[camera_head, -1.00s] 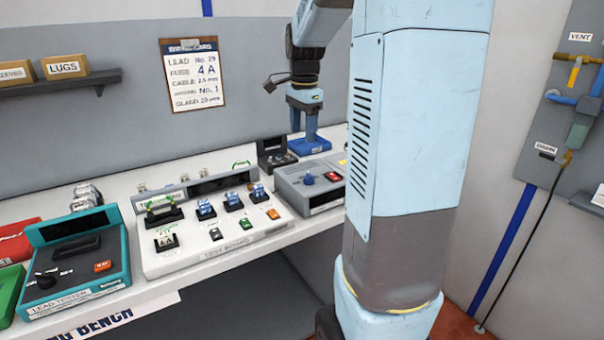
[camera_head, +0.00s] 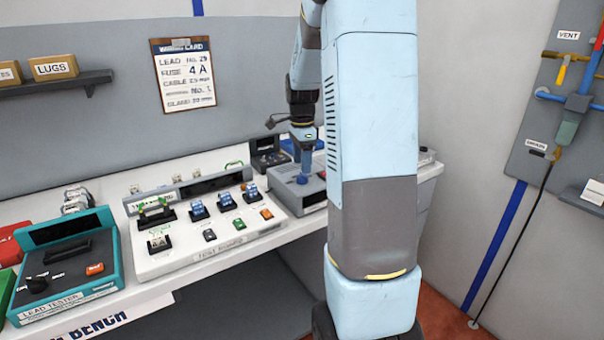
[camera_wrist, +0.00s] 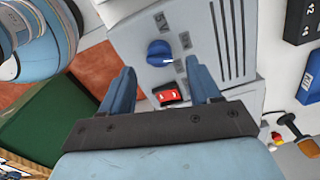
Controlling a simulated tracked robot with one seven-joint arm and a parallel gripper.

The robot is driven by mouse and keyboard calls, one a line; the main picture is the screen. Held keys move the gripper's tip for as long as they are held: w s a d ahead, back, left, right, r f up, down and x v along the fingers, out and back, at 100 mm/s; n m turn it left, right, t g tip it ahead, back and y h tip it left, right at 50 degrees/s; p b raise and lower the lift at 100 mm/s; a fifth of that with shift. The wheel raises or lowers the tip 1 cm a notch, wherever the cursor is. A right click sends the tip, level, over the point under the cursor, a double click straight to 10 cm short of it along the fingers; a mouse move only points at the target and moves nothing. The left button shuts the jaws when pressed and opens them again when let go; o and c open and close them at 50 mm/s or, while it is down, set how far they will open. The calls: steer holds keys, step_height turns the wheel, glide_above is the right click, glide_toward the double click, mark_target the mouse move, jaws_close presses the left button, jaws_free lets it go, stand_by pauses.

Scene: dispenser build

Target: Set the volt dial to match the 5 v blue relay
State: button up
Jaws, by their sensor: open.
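The volt dial is a blue round knob (camera_wrist: 159,52) on top of a grey box (camera_wrist: 126,10). Its white mark sits at the lower right of the knob in the wrist view. A 5V label (camera_wrist: 161,20) is above the knob; two other small labels to its right are too small to read. My gripper (camera_wrist: 160,68) is open and empty, its fingers to either side below the knob, apart from it. In the head view my gripper (camera_head: 303,172) is over the grey box (camera_head: 290,192) and hides the knob. Blue relays (camera_head: 226,200) stand on the test board; their voltages cannot be read.
A red switch (camera_wrist: 168,93) is on the box below the knob, between the fingers in the wrist view. The white test board (camera_head: 165,256) and teal lead tester (camera_head: 112,262) stand to the left. Blue blocks (camera_wrist: 309,80) lie at the wrist view's right edge.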

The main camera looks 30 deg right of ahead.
mark_target(302, 177)
steer(key=shift+f, duration=2.25)
steer(key=shift+c, duration=0.3)
steer(key=c, duration=1)
steer(key=shift+o, duration=0.2)
